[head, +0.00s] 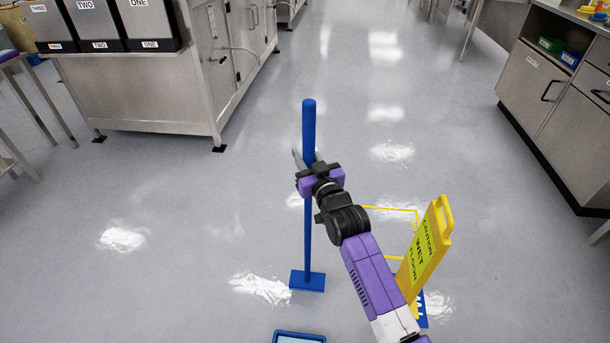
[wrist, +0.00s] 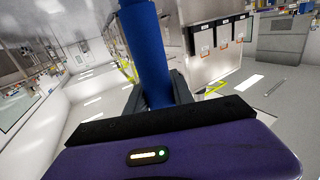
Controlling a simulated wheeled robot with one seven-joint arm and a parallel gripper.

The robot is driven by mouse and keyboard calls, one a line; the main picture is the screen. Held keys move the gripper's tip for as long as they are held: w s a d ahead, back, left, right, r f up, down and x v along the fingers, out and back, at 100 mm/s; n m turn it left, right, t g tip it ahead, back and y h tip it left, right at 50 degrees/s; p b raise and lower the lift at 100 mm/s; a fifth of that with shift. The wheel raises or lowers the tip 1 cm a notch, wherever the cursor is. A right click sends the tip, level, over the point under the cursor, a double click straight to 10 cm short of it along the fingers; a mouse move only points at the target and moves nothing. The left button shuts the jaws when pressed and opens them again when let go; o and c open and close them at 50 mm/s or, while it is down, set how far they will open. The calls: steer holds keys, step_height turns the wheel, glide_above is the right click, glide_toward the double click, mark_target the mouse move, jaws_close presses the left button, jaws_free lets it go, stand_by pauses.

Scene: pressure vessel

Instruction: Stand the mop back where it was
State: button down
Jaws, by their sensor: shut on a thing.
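The blue mop (head: 308,235) stands upright in the head view, its flat blue head low, near or on the grey floor; I cannot tell if it touches. My gripper (head: 308,162) is shut on the upper part of its handle. In the wrist view the blue handle (wrist: 147,55) runs up between the two dark fingers of my gripper (wrist: 158,95). A yellow outline (head: 392,212) is marked on the floor right of the mop, partly hidden by my arm and the sign. A blue patch with white lettering (head: 422,308) shows beside the sign's base.
A yellow wet floor sign (head: 424,252) stands right of my arm. A blue-rimmed bucket or tray (head: 300,334) is at the bottom edge. A steel bench (head: 150,95) is at upper left, cabinets (head: 550,100) at right.

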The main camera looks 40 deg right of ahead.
steer(key=shift+f+b, duration=0.65)
steer(key=shift+f, duration=2)
steer(key=shift+f, duration=0.2)
steer(key=c, duration=1.1)
jaws_free()
